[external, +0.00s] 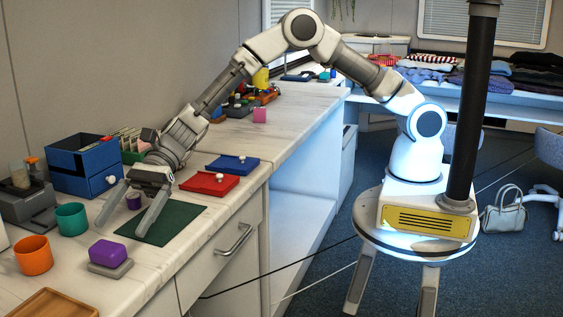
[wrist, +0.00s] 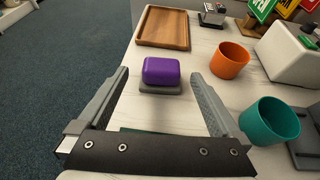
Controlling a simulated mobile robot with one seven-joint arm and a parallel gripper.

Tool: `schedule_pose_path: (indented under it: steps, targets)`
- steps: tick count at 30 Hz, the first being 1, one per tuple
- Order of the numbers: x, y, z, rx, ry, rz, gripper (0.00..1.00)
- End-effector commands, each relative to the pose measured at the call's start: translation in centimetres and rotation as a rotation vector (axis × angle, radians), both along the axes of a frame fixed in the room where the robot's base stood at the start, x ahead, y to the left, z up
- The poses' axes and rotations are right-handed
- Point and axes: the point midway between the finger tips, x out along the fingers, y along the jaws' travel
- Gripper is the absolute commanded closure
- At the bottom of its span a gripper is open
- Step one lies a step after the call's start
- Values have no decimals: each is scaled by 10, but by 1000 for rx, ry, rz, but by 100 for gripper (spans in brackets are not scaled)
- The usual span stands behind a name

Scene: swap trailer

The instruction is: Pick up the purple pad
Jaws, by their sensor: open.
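The purple pad (external: 107,253) is a rounded purple block sitting on a small grey base (external: 110,268) near the counter's front edge. In the wrist view the purple pad (wrist: 162,70) shows ahead, between the lines of my two fingers, on its grey base (wrist: 160,88). My gripper (external: 121,229) is open and empty. Its fingers point down over the left part of the dark green mat (external: 175,222), behind the pad in the external view and apart from it.
An orange cup (external: 33,256) and a teal cup (external: 72,220) stand left of the pad. A wooden tray (external: 50,304) lies at the near end. A red tray (external: 208,184) and blue drawer box (external: 85,168) stand farther back.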

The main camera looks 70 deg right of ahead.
Motion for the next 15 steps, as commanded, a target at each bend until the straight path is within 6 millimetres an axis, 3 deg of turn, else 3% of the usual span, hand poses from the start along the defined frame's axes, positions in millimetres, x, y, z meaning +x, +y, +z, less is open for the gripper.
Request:
schedule_pose_path:
  steps: [7, 15]
  targets:
    - [-1, 17, -9, 0, -1, 1, 0]
    - [0, 52, -24, 0, -2, 2, 0]
